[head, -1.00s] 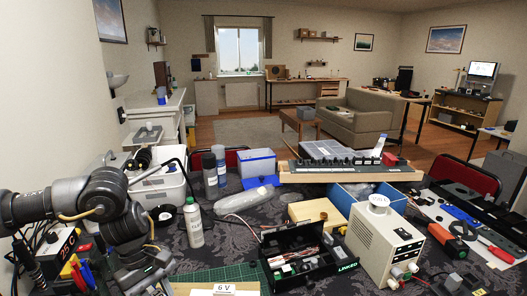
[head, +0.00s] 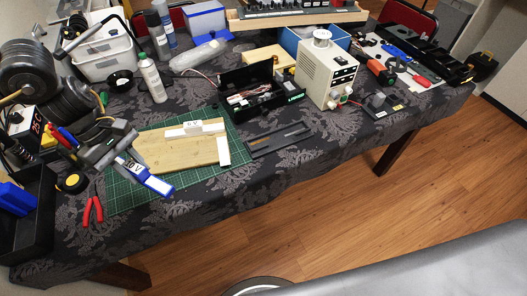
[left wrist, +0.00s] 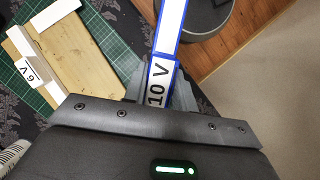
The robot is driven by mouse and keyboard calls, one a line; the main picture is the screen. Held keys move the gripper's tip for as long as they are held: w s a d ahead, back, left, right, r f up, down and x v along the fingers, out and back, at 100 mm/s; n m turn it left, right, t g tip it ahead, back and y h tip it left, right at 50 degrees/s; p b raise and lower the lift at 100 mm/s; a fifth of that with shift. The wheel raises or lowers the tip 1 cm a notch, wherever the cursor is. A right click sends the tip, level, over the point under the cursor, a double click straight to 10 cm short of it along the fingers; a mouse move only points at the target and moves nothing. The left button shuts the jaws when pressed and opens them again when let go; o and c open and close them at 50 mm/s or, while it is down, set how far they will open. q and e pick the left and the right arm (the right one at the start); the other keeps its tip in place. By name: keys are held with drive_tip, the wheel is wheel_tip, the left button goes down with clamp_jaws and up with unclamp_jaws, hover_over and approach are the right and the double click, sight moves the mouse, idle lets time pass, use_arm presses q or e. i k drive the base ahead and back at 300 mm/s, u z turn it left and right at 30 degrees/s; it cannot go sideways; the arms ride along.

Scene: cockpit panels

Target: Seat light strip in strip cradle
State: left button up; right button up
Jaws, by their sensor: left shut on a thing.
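The light strip looks to be the blue-edged white bar (head: 157,184) marked "10 V". My left gripper (head: 122,160) is shut on one end of it, above the front edge of the green mat. In the left wrist view the strip (left wrist: 169,28) points away from the jaws, its label close to the fingers. A wooden board (head: 175,152) with a white "6 V" block (head: 194,128) and a white bar (head: 223,150) lies on the mat. A dark slotted piece (head: 278,140) lies right of it. I cannot tell which is the strip cradle. My right gripper is not in view.
The green cutting mat (head: 120,198) lies under the board. Red pliers (head: 93,212) and a dark bin (head: 35,225) are at left. An open black box (head: 262,92), a white bottle (head: 152,80) and a cream power unit (head: 326,75) stand behind. The table's front right is clear.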

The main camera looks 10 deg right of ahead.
sight(277, 137)
drive_tip(key=k, duration=0.65)
drive_tip(key=z, duration=2.55)
drive_tip(key=i, duration=1.7)
drive_tip(key=u, duration=2.35)
drive_tip(key=i, duration=0.5)
drive_tip(key=u, duration=0.05)
